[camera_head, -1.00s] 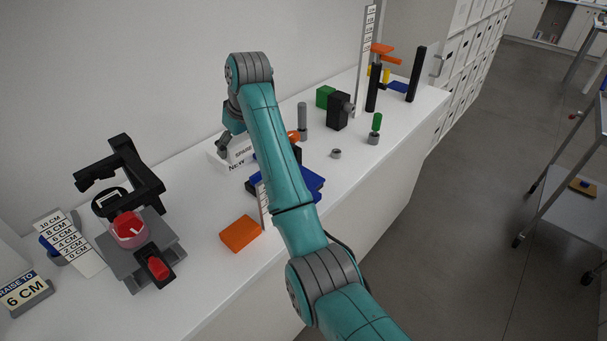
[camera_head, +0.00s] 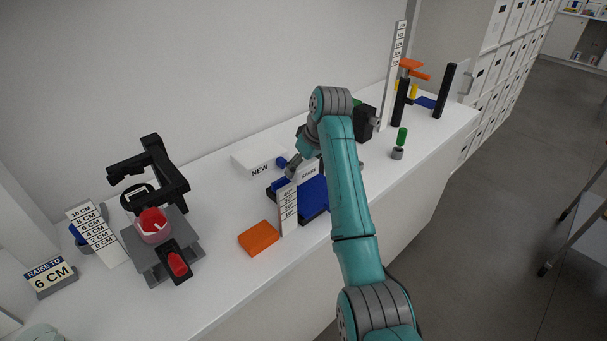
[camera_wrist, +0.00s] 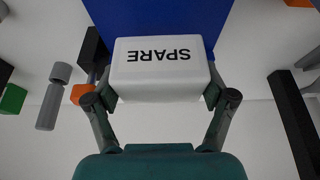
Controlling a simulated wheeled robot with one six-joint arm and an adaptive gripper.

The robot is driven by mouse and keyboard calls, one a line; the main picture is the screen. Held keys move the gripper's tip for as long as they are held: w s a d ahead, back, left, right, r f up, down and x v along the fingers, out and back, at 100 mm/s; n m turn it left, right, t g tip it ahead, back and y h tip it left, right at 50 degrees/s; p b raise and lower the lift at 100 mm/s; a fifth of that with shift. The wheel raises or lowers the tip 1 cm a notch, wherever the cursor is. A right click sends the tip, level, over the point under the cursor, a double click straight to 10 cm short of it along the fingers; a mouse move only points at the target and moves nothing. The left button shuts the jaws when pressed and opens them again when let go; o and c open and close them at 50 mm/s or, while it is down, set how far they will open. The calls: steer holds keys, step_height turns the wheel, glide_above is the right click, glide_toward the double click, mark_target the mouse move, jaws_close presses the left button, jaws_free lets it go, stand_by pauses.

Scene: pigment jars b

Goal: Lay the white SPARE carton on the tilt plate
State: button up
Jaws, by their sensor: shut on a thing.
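My gripper (camera_wrist: 160,94) is shut on the white SPARE carton (camera_wrist: 163,75), with one finger on each side of it. In the head view the carton (camera_head: 309,171) shows only partly, at the far part of the blue tilt plate (camera_head: 313,196). My gripper (camera_head: 298,165) and arm hide part of the carton and the plate there. In the wrist view the blue plate (camera_wrist: 160,17) lies behind the carton. I cannot tell whether the carton touches the plate. A white marked scale (camera_head: 288,208) stands at the plate's front left.
A white NEW carton (camera_head: 258,158) lies left of the plate. An orange block (camera_head: 259,238) is at front left. A black-framed stand with a red jar (camera_head: 153,224) is further left. A green-topped post (camera_head: 400,143) and a black block (camera_head: 365,123) stand right of my arm.

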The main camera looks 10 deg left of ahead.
mark_target(302, 174)
steer(key=shift+f, duration=1.5)
steer(key=shift+f, duration=0.15)
steer(key=o, duration=0.9)
steer(key=shift+a, duration=0.1)
